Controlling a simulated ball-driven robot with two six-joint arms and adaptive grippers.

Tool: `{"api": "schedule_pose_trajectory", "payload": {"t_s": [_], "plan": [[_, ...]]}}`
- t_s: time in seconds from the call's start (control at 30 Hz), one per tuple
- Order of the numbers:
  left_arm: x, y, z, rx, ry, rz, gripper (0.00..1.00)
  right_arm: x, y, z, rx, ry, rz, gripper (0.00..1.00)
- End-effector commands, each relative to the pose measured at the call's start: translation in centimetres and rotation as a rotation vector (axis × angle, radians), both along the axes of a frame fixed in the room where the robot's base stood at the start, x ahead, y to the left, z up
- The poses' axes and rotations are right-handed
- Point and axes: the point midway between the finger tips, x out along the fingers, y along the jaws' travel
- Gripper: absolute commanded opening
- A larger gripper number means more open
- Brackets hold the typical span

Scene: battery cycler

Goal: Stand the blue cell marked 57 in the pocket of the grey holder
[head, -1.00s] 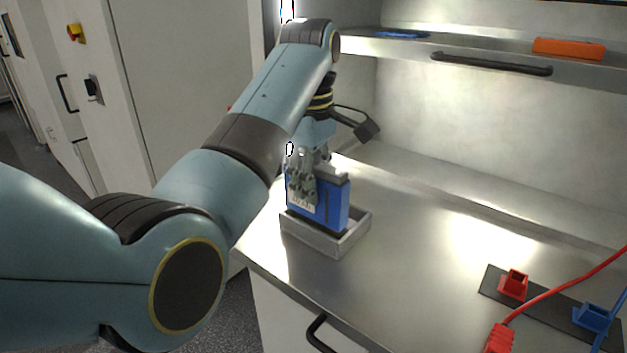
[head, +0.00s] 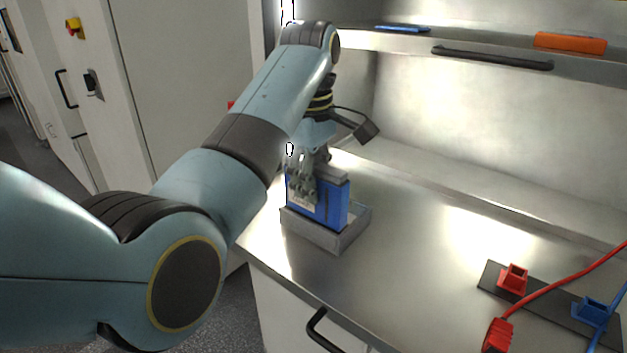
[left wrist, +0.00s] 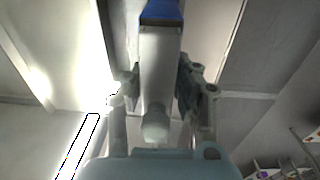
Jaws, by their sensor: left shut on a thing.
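The blue cell (head: 335,207) stands upright with a grey top and a white label that the fingers partly cover; I cannot read its number. My left gripper (head: 308,192) is above it, pointing down, and shut on its upper part. The cell's lower end is inside the rim of the grey holder (head: 325,238), hidden by the near wall; I cannot tell whether it touches the floor. In the left wrist view the cell's blue part (left wrist: 161,12) shows at the top, beyond the left gripper's fingers (left wrist: 160,85). My right gripper is out of view.
The holder sits near the left front edge of the metal bench (head: 420,260). A shelf with a black handle (head: 492,58) and an orange item (head: 570,43) hangs above. Red (head: 513,278) and blue (head: 592,310) connectors with cables lie at the right. The bench middle is clear.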

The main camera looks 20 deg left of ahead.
Motion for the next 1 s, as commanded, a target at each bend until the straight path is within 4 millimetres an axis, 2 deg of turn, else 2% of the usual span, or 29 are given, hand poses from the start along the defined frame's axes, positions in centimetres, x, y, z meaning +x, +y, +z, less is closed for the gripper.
{"api": "schedule_pose_trajectory", "payload": {"t_s": [0.5,1.0], "plan": [[0.0,0.0,-1.2,0.000,-0.002,0.000,0.00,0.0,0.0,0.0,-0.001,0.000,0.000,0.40],[0.0,0.0,-1.3,0.000,-0.002,0.000,0.00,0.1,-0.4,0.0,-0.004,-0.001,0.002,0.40]]}}
